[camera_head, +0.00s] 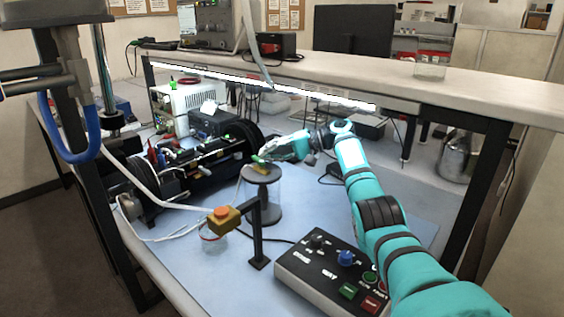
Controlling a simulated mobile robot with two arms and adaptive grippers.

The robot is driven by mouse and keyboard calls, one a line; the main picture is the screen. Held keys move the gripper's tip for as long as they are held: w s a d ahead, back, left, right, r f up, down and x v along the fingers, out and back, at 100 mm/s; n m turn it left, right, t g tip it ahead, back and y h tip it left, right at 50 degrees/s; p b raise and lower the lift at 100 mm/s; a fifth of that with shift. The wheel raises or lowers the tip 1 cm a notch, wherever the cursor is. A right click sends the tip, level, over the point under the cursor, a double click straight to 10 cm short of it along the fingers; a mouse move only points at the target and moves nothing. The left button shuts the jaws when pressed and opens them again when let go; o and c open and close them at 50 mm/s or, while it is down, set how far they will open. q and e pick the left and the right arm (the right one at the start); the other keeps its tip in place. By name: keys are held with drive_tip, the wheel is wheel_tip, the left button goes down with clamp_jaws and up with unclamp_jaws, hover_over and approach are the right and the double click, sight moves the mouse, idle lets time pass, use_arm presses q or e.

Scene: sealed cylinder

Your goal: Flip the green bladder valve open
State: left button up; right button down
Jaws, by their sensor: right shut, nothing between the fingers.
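My right gripper (268,156) reaches in from the right on a teal arm. It is shut, with its fingertips over the black top of a clear cylinder (277,191). A small green and yellow piece (260,167) shows at the fingertips, on or just above that top. It may be the green valve, but it is too small to tell, and I cannot tell whether the fingers touch it. Other small green parts (227,138) show on the black apparatus (205,160) left of the cylinder. My left gripper is not in view.
A control box (335,272) with knobs and buttons lies near the front, beside my arm. White tubes run along the left. The blue mat (225,275) is clear at front left.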

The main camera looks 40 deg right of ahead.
drive_tip(key=v, duration=1.2)
idle(0.6)
